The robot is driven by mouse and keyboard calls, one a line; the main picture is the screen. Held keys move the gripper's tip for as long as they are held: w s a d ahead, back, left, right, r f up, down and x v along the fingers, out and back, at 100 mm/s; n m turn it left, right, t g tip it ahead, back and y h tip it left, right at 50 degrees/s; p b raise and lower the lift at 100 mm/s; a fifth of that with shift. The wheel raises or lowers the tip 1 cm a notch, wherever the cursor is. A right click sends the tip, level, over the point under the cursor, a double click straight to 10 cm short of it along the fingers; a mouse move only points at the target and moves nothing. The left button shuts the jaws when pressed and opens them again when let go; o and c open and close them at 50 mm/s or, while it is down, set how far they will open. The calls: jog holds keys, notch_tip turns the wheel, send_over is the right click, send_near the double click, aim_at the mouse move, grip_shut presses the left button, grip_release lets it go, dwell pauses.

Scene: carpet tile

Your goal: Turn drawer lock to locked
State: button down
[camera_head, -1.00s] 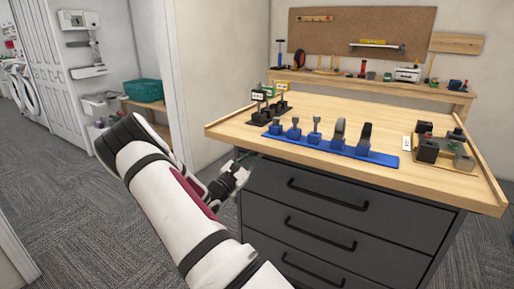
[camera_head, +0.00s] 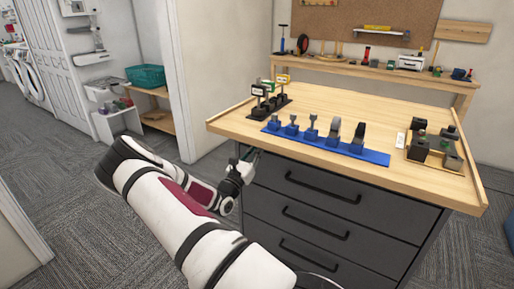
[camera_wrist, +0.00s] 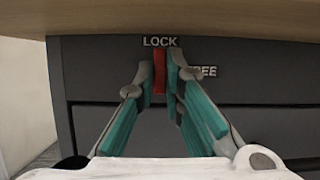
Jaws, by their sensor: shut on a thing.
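The drawer lock is a red bar (camera_wrist: 159,75) on the dark grey drawer front (camera_wrist: 90,70), seen in the wrist view. It stands about upright, its upper end just under the word LOCK; the word FREE is to its right. My gripper (camera_wrist: 160,82) is shut on the red bar, one teal-padded finger on each side. In the head view my gripper (camera_head: 247,160) is at the upper left corner of the cabinet (camera_head: 335,205), just below the worktop. The lock cannot be made out there.
The wooden worktop (camera_head: 350,113) overhangs just above my gripper. It bears a blue rack (camera_head: 325,143), a black stand with small signs (camera_head: 270,104) and a tray of dark blocks (camera_head: 435,148). Drawer handles (camera_head: 322,187) stick out to the right. Carpet on the left is free.

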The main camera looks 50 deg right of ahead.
jog(key=shift+f, duration=0.15)
jog(key=c, duration=2)
grip_release()
jog(key=shift+o, duration=0.2)
jog(key=w+v, duration=0.1)
jog(key=v, duration=1.1)
jog(key=shift+s, duration=0.45)
jog(key=shift+a, duration=0.1)
